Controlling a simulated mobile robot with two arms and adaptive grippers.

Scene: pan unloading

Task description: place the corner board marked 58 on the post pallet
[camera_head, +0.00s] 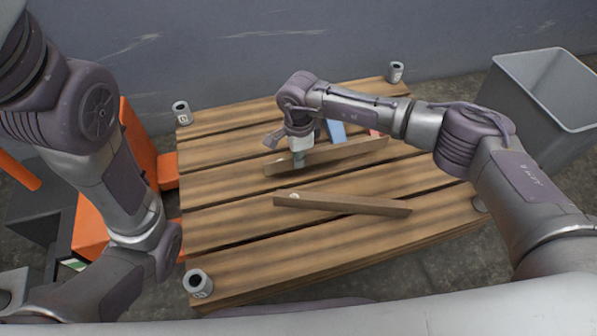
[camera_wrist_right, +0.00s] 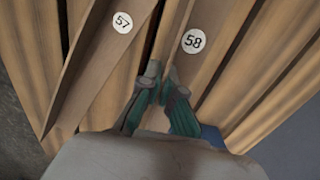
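The corner board marked 58 (camera_wrist_right: 193,40) is the rear of two long brown boards in the head view (camera_head: 345,154). It is at or just above the wooden slatted pallet (camera_head: 235,215), which has short grey posts at its corners; contact is unclear. My right gripper (camera_head: 298,163) is at the left part of this board. In the right wrist view its green fingers (camera_wrist_right: 164,85) are close together, apparently shut on the board's thin edge. My left gripper is out of view; only its arm shows at left.
The board marked 57 (camera_wrist_right: 121,22) lies in front (camera_head: 345,205). Posts stand at the back left (camera_head: 181,112), back right (camera_head: 395,72) and front left (camera_head: 198,283). Blue (camera_head: 335,130) and red (camera_head: 376,132) pieces sit behind the rear board. A grey bin (camera_head: 540,95) stands right.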

